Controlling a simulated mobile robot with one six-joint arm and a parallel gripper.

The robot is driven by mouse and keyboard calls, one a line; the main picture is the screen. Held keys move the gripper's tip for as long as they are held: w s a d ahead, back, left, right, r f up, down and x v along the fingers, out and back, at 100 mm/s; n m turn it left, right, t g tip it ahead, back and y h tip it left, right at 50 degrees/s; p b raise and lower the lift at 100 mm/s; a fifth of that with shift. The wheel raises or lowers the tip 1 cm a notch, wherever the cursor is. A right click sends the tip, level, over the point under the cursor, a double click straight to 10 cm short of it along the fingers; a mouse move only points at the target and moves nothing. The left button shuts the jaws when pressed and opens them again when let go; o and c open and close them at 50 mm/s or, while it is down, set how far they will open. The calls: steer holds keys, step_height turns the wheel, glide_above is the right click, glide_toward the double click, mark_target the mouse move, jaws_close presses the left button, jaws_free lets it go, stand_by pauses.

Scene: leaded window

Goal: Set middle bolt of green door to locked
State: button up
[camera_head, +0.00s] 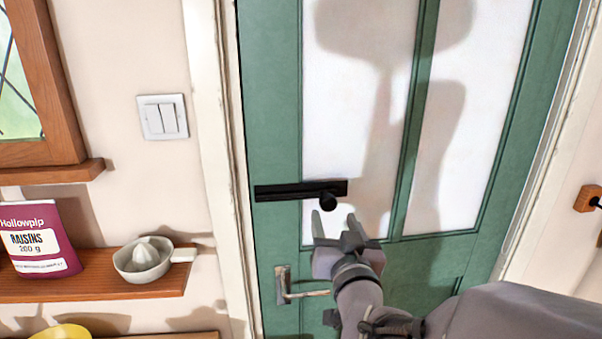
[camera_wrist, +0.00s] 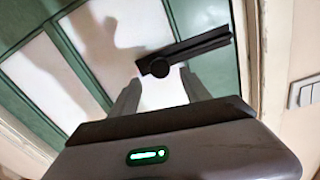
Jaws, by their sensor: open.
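The green door (camera_head: 262,90) has pale panels and fills the middle of the head view. Its black bolt (camera_head: 285,191) lies level across the left stile, with a round knob (camera_head: 328,201) at the bar's right end. The bar's left end stops close to the door's left edge. In the wrist view the bolt (camera_wrist: 205,43) shows tilted, its knob (camera_wrist: 160,69) at the lower left end. My gripper (camera_head: 334,214) is open and empty, just below the knob. In the wrist view its fingers (camera_wrist: 160,80) stand either side of the knob, with no clear contact.
A metal door handle (camera_head: 300,294) sits below the bolt. Left of the white door frame (camera_head: 215,130) are a light switch (camera_head: 162,117) and a wooden shelf (camera_head: 90,289) holding a raisins pouch (camera_head: 40,240) and a citrus juicer (camera_head: 143,262). A wooden block (camera_head: 588,198) is on the right wall.

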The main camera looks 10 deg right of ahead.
mark_target(329, 206)
steer(key=w+b, duration=0.1)
steer(key=w, duration=0.4)
steer(key=shift+w+d, duration=0.1)
steer(key=shift+w, duration=0.4)
jaws_close()
stand_by(0.9)
